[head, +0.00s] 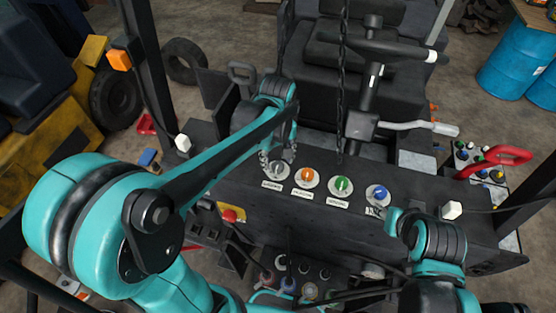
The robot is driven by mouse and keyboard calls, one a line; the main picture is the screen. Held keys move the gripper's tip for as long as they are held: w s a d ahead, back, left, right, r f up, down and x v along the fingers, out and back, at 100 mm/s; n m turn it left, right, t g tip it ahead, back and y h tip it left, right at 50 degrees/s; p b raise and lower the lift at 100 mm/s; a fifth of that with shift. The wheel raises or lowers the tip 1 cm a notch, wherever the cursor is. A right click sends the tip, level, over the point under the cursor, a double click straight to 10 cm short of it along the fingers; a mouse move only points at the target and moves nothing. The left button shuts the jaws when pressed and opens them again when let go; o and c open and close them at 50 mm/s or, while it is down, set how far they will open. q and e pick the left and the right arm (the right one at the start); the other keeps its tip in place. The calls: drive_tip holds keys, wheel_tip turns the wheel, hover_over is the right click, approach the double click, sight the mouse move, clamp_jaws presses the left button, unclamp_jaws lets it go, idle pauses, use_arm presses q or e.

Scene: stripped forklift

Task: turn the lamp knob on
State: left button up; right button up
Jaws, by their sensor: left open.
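A row of round knobs sits on the dark forklift panel (255,205): a grey knob (279,169) at the left, then an orange knob (307,175), a green knob (341,186) and a blue knob (378,194). Small white labels lie in front of them, too small to read, so I cannot tell which is the lamp knob. My left gripper (278,158) is open, with its fingers on either side of the grey knob; contact is unclear. My right arm (438,240) is at the lower right, right of the blue knob; its jaws are not clearly visible.
A chain (342,90) hangs behind the green knob. The steering wheel (374,48) and a lever (420,127) stand behind the panel. A red handle (498,160) is at the right. A red button (230,215) and several fittings lie below the panel.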

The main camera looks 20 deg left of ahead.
use_arm(q)
drive_tip(key=shift+w+f, duration=0.1)
drive_tip(key=shift+f, duration=0.4)
drive_tip(key=shift+s, duration=0.2)
drive_tip(key=shift+c, duration=0.9)
drive_tip(key=shift+w, duration=0.1)
drive_tip(key=c, duration=1)
